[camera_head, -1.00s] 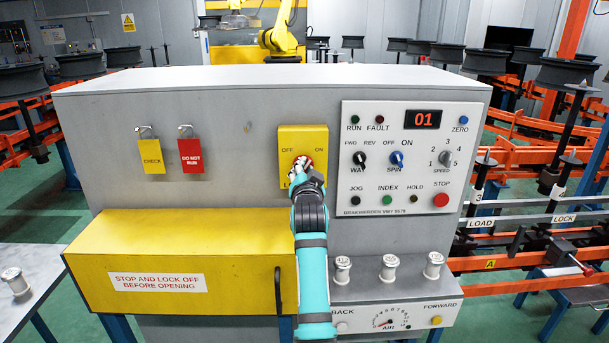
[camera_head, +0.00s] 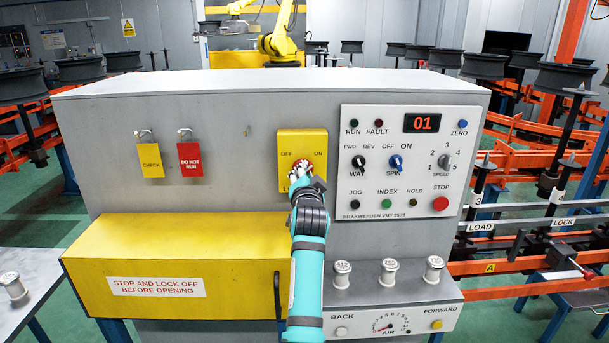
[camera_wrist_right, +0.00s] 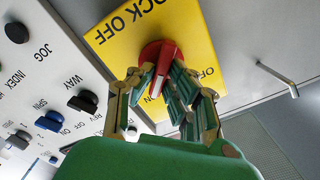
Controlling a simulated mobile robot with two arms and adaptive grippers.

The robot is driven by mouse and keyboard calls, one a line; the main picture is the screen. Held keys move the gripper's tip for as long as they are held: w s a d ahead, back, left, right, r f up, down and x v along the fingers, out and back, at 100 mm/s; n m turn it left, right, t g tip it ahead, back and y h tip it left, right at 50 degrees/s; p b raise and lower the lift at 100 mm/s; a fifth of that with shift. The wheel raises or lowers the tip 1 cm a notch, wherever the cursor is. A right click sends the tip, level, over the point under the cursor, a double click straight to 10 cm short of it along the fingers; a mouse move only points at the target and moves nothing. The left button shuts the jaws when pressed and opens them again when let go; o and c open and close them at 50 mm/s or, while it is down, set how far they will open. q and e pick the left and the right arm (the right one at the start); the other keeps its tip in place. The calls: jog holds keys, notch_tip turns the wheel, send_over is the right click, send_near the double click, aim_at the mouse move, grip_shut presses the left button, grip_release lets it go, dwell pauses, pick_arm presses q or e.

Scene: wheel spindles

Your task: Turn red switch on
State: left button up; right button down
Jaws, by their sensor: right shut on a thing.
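The red rotary switch (camera_head: 299,169) is on a yellow plate (camera_head: 289,143) marked OFF at upper left and ON at upper right. My right gripper (camera_head: 303,178) reaches it from below and partly covers it in the head view. In the right wrist view, the red switch handle (camera_wrist_right: 162,62) sits between the fingers of my right gripper (camera_wrist_right: 166,88), which is shut on it. That view shows the plate upside down, with the handle's near end close to the ON lettering. The fingers hide part of the handle, so its exact angle is unclear. My left gripper is not in view.
A control panel (camera_head: 410,215) with several knobs and buttons is right of the plate. Yellow CHECK (camera_head: 151,160) and red DO NOT RUN (camera_head: 190,160) tags hang at left. A yellow cover (camera_head: 180,245) juts out below. Several white spools (camera_head: 389,270) stand on the lower right ledge.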

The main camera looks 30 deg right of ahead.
jog(key=c, duration=1.3)
grip_release()
notch_tip(320, 180, up, 10)
jog(key=shift+f, duration=0.1)
